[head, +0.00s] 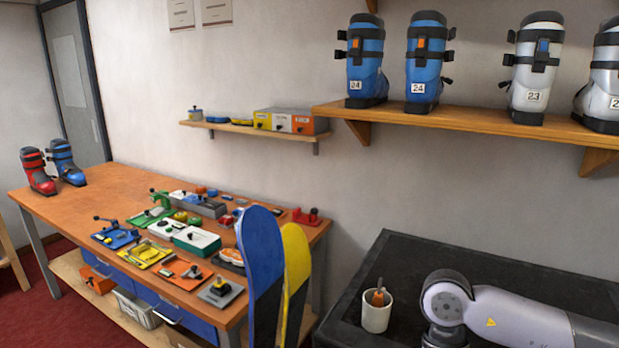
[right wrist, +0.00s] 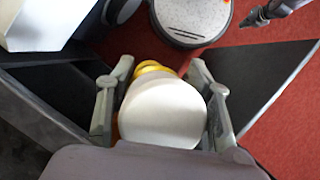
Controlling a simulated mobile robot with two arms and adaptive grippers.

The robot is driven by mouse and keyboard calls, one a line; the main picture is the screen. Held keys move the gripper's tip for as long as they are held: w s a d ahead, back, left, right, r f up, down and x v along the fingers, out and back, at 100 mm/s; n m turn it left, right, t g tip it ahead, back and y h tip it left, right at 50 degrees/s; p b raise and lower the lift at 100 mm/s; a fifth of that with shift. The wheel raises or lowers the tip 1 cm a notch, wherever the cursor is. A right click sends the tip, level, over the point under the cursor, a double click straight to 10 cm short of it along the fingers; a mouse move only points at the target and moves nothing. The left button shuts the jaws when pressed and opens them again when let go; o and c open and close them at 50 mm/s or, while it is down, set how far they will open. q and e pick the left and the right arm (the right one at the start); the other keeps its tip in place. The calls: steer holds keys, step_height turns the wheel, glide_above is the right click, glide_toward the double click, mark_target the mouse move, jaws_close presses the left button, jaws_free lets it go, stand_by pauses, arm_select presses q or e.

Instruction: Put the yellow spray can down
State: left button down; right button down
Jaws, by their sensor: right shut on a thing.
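The yellow spray can (right wrist: 160,112) shows in the right wrist view, its pale rounded end facing the camera and a yellow part behind it. My right gripper (right wrist: 160,100) has a finger on each side of it and is shut on it. The can and this gripper are out of sight in the head view. A dark, slim part at the upper right of the right wrist view looks like my left gripper (right wrist: 264,15); its fingers are too small to read.
A black-topped bench (head: 440,262) at lower right holds a white cup (head: 376,317); my arm covers part of it. The orange workbench (head: 110,190) is crowded with tools, with clear room at its left. A wall shelf (head: 470,117) carries ski boots. Blue and yellow skis (head: 262,270) stand before the workbench.

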steer(key=shift+w, duration=0.1)
stand_by(0.3)
steer(key=w+d+r+m+t+y+b, duration=0.1)
steer(key=w+d+r+m+t+y, duration=0.2)
steer(key=w+m, duration=0.35)
steer(key=w+d+r+m, duration=0.3)
steer(key=w+d+m, duration=0.2)
steer(key=m, duration=0.2)
steer(key=w+d+r+m+t+y+b, duration=0.1)
steer(key=w+d+r+m+t+y, duration=0.1)
steer(key=w+d+r+m, duration=0.3)
steer(key=w+d+r+m+t+h+b, duration=0.1)
steer(key=w+d+r+m+t+h, duration=0.25)
steer(key=d+m, duration=0.65)
steer(key=w+d+r+m+h, duration=0.2)
steer(key=d+r+m+h, duration=0.35)
steer(key=m, duration=0.75)
step_height(320, 180, down, 19)
steer(key=d+y+p, duration=0.1)
steer(key=d, duration=0.1)
steer(key=shift+d+f+y, duration=0.2)
steer(key=shift+d+y, duration=0.1)
steer(key=shift+s+f, duration=0.1)
